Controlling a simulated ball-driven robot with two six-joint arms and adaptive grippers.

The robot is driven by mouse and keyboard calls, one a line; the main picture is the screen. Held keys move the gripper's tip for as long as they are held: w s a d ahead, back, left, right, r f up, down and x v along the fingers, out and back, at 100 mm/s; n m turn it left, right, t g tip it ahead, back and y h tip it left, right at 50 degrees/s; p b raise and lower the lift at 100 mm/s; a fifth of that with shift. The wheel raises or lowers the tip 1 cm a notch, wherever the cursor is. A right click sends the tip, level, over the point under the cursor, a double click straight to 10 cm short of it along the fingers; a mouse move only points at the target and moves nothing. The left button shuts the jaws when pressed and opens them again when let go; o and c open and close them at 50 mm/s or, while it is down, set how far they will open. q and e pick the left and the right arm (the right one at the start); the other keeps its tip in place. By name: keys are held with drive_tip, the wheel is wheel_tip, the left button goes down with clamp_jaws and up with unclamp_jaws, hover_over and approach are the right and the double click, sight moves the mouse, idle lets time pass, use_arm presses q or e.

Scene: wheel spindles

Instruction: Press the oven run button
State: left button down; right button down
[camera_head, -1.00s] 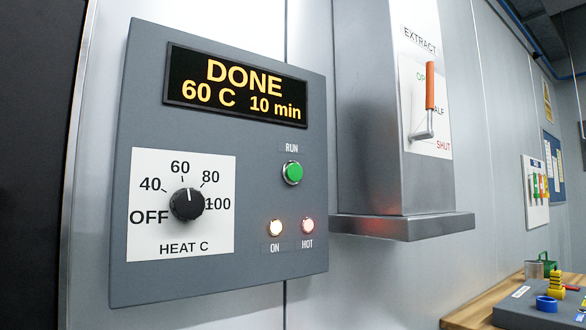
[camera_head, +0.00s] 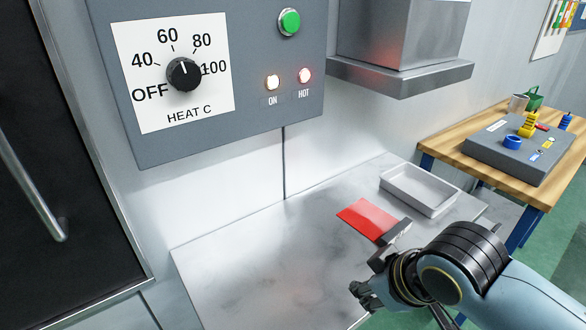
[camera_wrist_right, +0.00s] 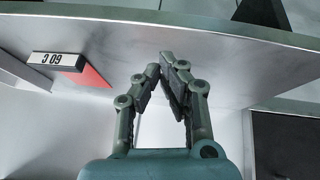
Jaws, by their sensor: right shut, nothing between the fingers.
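The green run button (camera_head: 289,22) sits on the grey oven control panel (camera_head: 215,125), at the top edge of the head view. The heat dial (camera_head: 183,74) points a little right of straight up, between 60 and 80. The ON lamp (camera_head: 273,82) and the HOT lamp (camera_head: 304,76) are lit. The panel's display is out of the head view. My right gripper (camera_head: 362,291) is low at the lower right, well below the button and apart from it. In the right wrist view its fingertips (camera_wrist_right: 167,66) are together with nothing between them. My left gripper is not in view.
A metal bench (camera_head: 260,265) lies below the panel, with a red pad (camera_head: 368,218) and a pale tray (camera_head: 440,184) on it. A steel hood (camera_head: 400,78) juts out right of the panel. A dark door (camera_head: 60,160) with a handle is left. A wooden table (camera_head: 440,142) stands right.

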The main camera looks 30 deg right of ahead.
drive_tip(key=w+r+n+t+p, duration=0.1)
drive_tip(key=w+r+n+t, duration=0.1)
drive_tip(key=w+r+t, duration=0.4)
drive_tip(key=n+t+y+p, duration=0.1)
drive_tip(key=n+t+y, duration=0.3)
drive_tip(key=n+t, duration=0.4)
approach(290, 22)
wheel_tip(290, 22, down, 8)
drive_tip(key=a+m+t, duration=0.1)
drive_tip(key=a, duration=0.1)
drive_tip(key=s+d+r+n+t+y, duration=0.1)
drive_tip(key=s+r+n+t+y, duration=0.2)
drive_tip(key=r, duration=0.6)
drive_tip(key=shift+s+r+n+t+y, duration=0.25)
drive_tip(key=shift+n+t+y, duration=0.4)
drive_tip(key=shift+t, duration=0.45)
drive_tip(key=w+b, duration=0.5)
drive_tip(key=w, duration=0.3)
drive_tip(key=shift+w+a, duration=0.3)
drive_tip(key=shift+w, duration=0.1)
